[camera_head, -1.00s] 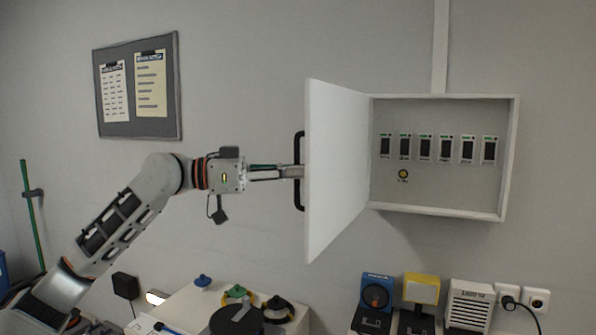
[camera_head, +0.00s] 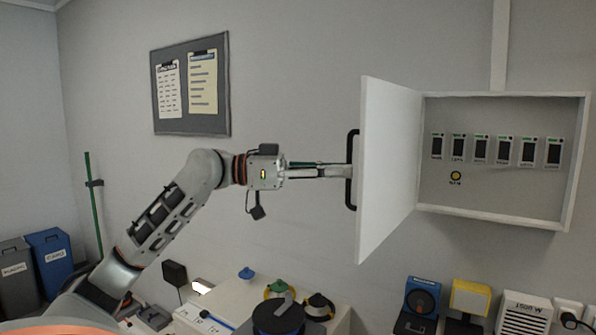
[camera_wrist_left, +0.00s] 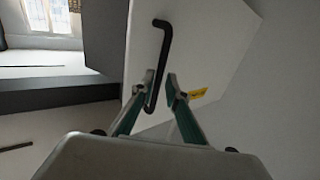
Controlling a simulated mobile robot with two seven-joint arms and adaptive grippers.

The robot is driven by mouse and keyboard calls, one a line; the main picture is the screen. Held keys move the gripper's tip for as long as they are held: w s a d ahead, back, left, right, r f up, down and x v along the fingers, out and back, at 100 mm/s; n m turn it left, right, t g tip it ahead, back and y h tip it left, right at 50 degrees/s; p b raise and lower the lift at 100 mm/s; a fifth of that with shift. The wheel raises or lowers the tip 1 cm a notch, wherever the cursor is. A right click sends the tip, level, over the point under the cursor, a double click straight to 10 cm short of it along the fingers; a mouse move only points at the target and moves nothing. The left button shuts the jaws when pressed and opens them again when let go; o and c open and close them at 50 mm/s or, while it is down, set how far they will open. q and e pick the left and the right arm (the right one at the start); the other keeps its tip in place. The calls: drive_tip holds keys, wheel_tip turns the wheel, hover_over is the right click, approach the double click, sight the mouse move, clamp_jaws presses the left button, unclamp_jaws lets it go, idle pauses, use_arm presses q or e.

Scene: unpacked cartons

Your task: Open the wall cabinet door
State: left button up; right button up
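The white wall cabinet (camera_head: 500,215) is at the right in the head view. Its door (camera_head: 388,175) stands wide open, swung out to the left. The black bar handle (camera_head: 351,198) is on the door's left-hand face; it also shows in the left wrist view (camera_wrist_left: 163,45). My left gripper (camera_head: 347,171) is at the handle's middle. In the left wrist view its two fingertips (camera_wrist_left: 160,83) lie on either side of the bar, with a small gap beside the right finger, so it looks partly open. My right gripper is not in view.
Several small devices (camera_head: 480,150) and a yellow button (camera_head: 456,175) are inside the cabinet. Below are a counter (camera_head: 235,285) with coloured items, a blue device (camera_head: 421,297) and a yellow one (camera_head: 470,297). A noticeboard (camera_head: 219,110) hangs left; bins (camera_head: 50,262) stand far left.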

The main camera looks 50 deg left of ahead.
use_arm(q)
drive_tip(key=v, duration=1)
drive_tip(key=shift+d, duration=0.1)
drive_tip(key=w+a+f+n+y, duration=0.1)
drive_tip(key=w+f+n+y, duration=0.1)
drive_tip(key=w+f, duration=0.35)
drive_tip(key=w+a+f+n+y, duration=0.1)
drive_tip(key=w+f+n+y, duration=0.1)
drive_tip(key=f, duration=0.7)
drive_tip(key=d+f+n+g+y, duration=0.1)
drive_tip(key=d+f+n+y, duration=0.15)
drive_tip(key=f, duration=1.45)
drive_tip(key=d+f+n+y, duration=0.1)
drive_tip(key=f+y, duration=0.2)
drive_tip(key=f, duration=1.4)
drive_tip(key=s+d+f+g+y, duration=0.1)
drive_tip(key=s+d+f, duration=0.4)
drive_tip(key=f, duration=0.3)
drive_tip(key=s+d+f, duration=0.4)
drive_tip(key=d+f, duration=0.2)
drive_tip(key=f, duration=0.3)
drive_tip(key=s+d+f+m, duration=0.3)
drive_tip(key=s+d, duration=0.6)
drive_tip(key=d, duration=0.5)
drive_tip(key=shift+d, duration=0.25)
